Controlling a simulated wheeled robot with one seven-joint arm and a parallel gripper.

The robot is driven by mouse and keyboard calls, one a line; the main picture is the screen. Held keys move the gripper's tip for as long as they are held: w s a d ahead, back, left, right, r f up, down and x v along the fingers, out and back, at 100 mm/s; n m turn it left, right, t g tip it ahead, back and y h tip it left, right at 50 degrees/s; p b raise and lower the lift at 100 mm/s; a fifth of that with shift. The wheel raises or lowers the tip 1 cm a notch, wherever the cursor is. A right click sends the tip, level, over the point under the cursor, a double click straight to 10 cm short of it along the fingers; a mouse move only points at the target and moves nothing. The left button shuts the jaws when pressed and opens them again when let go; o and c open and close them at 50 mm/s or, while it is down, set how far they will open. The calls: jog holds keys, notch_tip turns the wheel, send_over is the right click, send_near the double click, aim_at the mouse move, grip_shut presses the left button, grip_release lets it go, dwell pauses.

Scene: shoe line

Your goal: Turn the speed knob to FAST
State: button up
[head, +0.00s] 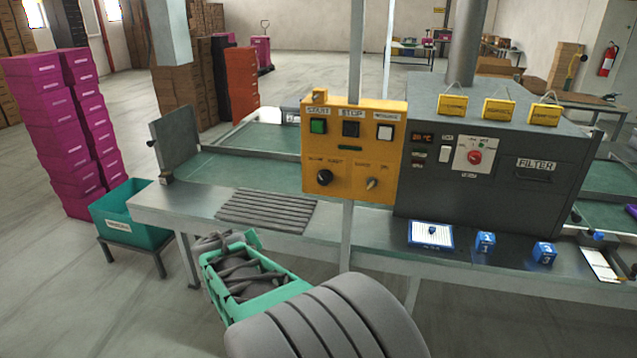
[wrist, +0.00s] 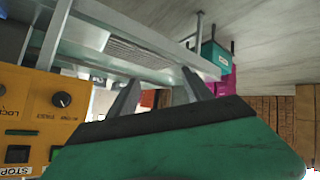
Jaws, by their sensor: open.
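The yellow control panel (head: 350,150) stands on a post at the bench. Its lower left black knob (head: 324,177) has SLOW-like lettering above it, too small to read surely; where it points is unclear. A second, lighter knob (head: 371,184) sits to its right. In the wrist view, which is upside down, the yellow panel (wrist: 28,115) is at the left edge with a black knob (wrist: 62,99). My gripper (wrist: 160,78) is open, its two grey fingers apart with nothing seen between them. It is off to one side of the panel, apart from the knob.
A dark grey machine (head: 490,150) with a red dial (head: 474,157) stands right of the panel. A teal bin (head: 125,222) and magenta boxes (head: 62,130) stand left. The floor at lower left is clear.

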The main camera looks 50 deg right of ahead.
jog(key=d+r+h, duration=0.1)
jog(key=d+h, duration=0.3)
jog(key=d, duration=0.8)
jog(key=h, duration=0.5)
send_near(323, 181)
jog(key=d, duration=0.1)
jog(key=shift+t, duration=0.3)
jog(key=p+x, duration=0.1)
jog(key=x, duration=0.7)
jog(key=shift+c, duration=0.5)
grip_shut()
jog(key=shift+a, duration=0.2)
jog(key=shift+d+f, duration=0.1)
